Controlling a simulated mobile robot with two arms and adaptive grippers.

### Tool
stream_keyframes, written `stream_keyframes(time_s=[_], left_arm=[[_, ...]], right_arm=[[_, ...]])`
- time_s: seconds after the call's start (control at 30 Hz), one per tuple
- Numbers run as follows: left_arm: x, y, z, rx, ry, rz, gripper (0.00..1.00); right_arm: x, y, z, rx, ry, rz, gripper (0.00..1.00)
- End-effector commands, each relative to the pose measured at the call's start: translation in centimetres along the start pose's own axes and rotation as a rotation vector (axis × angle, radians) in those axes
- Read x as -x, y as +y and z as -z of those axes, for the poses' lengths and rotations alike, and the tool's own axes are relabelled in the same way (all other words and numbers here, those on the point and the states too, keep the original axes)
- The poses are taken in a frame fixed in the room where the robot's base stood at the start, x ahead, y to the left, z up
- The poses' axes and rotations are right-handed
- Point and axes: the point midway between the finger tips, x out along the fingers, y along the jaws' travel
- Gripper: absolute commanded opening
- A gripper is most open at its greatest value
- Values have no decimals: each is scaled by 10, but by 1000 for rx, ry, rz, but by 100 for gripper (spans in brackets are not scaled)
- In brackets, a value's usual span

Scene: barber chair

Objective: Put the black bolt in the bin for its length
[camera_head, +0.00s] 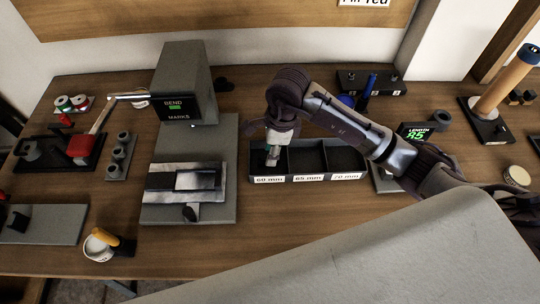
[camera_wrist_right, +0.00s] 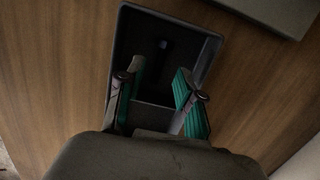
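The three-part bin tray (camera_head: 322,177) stands on the bench with compartments labelled 60 mm, 65 mm and 70 mm. My right gripper (camera_head: 272,156) points down over the left, 60 mm compartment. In the right wrist view its green-padded fingers (camera_wrist_right: 160,95) are apart with nothing between them. A dark tray compartment (camera_wrist_right: 188,55) shows beyond the fingertips. A small dark piece (camera_wrist_right: 165,44) lies in it; it may be the black bolt, but it is too dim to be sure. The length display (camera_head: 415,133) shows green digits, seemingly 65 or 85. My left gripper is out of view.
A grey press-like stand (camera_head: 187,90) is close left of the tray. A black rack (camera_head: 371,83) and a blue-handled tool (camera_head: 370,86) stand behind it. Bare wood lies in front of the tray.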

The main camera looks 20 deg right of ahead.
Motion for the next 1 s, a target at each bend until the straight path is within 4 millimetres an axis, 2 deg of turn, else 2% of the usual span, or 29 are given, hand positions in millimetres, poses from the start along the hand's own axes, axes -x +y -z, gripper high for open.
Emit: stream_keyframes(time_s=[0.2, 0.4, 0.6, 1.0], left_arm=[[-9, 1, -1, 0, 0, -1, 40], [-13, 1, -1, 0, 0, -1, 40], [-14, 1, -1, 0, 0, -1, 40], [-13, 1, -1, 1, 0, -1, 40]], right_arm=[[48, -2, 0, 1, -1, 7, 36], [80, -1, 0, 0, -1, 4, 36], [91, 0, 0, 0, -1, 1, 36], [91, 0, 0, -1, -1, 0, 36]])
